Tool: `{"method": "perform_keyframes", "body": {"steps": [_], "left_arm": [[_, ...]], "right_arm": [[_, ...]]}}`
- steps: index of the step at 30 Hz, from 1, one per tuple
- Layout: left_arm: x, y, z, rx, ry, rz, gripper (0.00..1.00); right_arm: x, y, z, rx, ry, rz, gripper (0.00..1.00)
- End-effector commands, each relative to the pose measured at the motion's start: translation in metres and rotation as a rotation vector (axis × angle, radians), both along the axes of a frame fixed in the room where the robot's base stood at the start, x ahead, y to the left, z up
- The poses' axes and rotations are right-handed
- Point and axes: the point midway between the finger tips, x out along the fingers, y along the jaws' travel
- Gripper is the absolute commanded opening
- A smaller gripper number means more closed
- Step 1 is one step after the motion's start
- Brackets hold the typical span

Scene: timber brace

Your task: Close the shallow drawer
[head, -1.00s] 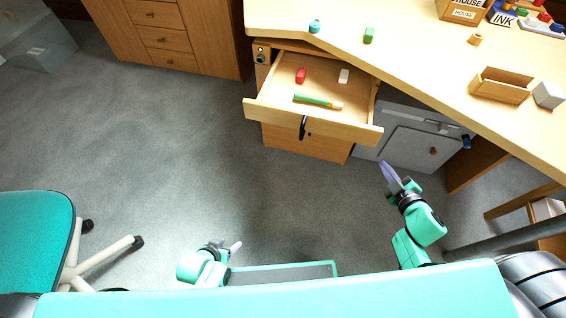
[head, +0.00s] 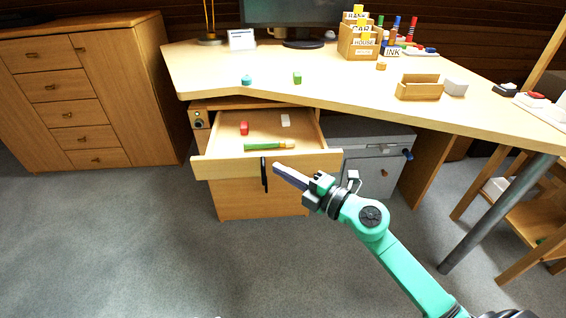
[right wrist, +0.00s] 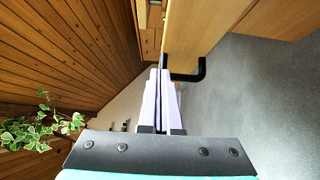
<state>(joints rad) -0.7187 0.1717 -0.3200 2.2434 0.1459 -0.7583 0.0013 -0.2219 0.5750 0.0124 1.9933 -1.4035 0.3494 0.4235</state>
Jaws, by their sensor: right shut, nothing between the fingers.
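The shallow drawer (head: 222,169) is pulled out from under the desk. Its wooden front bears a dark handle (head: 264,174). Inside lie a red block (head: 244,128), a white block (head: 286,120) and a green stick with a tan end (head: 262,146). My right gripper (head: 278,169) is shut and empty, its fingertips just right of the handle in the head view. In the right wrist view the shut fingers (right wrist: 160,75) point along the drawer front (right wrist: 195,35), near the black handle (right wrist: 188,76). I cannot tell if they touch. My left gripper is out of view.
The desk top (head: 340,85) overhangs the drawer and holds a wooden box (head: 419,88) and letter holders. A grey cabinet (head: 372,160) stands right of the drawer unit. A chest of drawers (head: 80,100) stands at left. The floor in front is clear.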

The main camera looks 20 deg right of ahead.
Motion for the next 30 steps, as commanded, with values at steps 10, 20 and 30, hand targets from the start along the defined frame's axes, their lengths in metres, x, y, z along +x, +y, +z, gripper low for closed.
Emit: {"method": "perform_keyframes", "body": {"steps": [10, 20, 30], "left_arm": [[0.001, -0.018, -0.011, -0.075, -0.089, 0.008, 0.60], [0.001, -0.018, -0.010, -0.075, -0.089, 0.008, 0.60], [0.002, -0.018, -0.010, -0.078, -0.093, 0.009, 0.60]], "right_arm": [[0.032, -0.010, -0.001, 0.001, 0.001, -0.003, 0.00], [0.033, -0.011, -0.001, 0.001, 0.001, -0.003, 0.00], [0.065, -0.019, 0.000, 0.001, -0.002, -0.005, 0.00]]}}
